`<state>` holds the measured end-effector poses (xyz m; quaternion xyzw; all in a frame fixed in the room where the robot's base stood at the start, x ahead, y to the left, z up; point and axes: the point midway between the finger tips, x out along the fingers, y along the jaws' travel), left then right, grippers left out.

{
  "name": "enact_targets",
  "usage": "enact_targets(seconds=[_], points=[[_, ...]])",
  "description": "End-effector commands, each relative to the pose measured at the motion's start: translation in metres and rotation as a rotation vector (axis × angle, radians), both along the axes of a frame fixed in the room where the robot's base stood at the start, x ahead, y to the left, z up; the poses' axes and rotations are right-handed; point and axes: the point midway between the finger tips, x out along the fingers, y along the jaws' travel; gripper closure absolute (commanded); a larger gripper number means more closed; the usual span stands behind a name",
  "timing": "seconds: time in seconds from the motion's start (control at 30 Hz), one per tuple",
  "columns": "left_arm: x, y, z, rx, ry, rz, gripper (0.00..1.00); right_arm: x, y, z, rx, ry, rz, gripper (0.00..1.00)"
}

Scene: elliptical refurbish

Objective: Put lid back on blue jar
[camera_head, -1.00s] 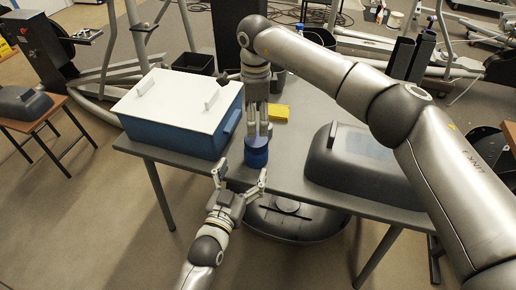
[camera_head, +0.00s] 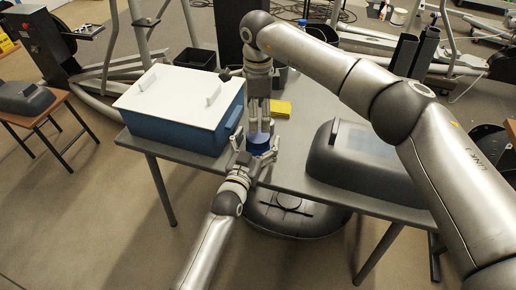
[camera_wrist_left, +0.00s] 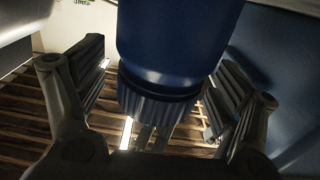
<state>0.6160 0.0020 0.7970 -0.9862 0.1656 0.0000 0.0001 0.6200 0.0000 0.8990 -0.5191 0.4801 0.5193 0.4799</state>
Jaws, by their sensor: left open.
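The blue jar (camera_head: 258,148) stands at the front edge of the grey table in the head view, partly hidden by my grippers. In the left wrist view, the jar's blue body (camera_wrist_left: 175,40) fills the top middle, with a dark ribbed piece (camera_wrist_left: 155,104), likely the lid, below it. My left gripper (camera_head: 255,157) is open, its fingers on either side of the jar; I see no clear grip on it. My right gripper (camera_head: 258,131) points down directly over the jar. Whether its fingers hold the lid is unclear.
A blue box with a white lid (camera_head: 180,87) stands close on the left. A yellow block (camera_head: 281,108) lies behind the jar. A dark grey rounded shell (camera_head: 355,160) occupies the table's right. Another dark rounded thing (camera_head: 292,216) is below the table's front edge.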

Motion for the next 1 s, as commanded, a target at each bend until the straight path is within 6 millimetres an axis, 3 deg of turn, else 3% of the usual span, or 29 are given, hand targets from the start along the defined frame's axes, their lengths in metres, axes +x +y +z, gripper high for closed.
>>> enact_targets(seconds=[0.3, 0.9, 1.0], points=[[0.0014, -0.0006, -0.0001, 0.000, 0.000, 0.000, 0.15, 0.0000, 0.0001, 0.0001, 0.000, 0.000, 0.000, 0.23], [0.0011, -0.0005, -0.0003, 0.001, 0.001, 0.000, 0.92, -0.0002, 0.0004, -0.0001, 0.001, 0.000, -0.007, 0.23], [0.0011, -0.0005, -0.0004, 0.001, 0.001, 0.000, 1.00, -0.0011, 0.0019, -0.0007, 0.002, 0.002, -0.065, 0.23]])
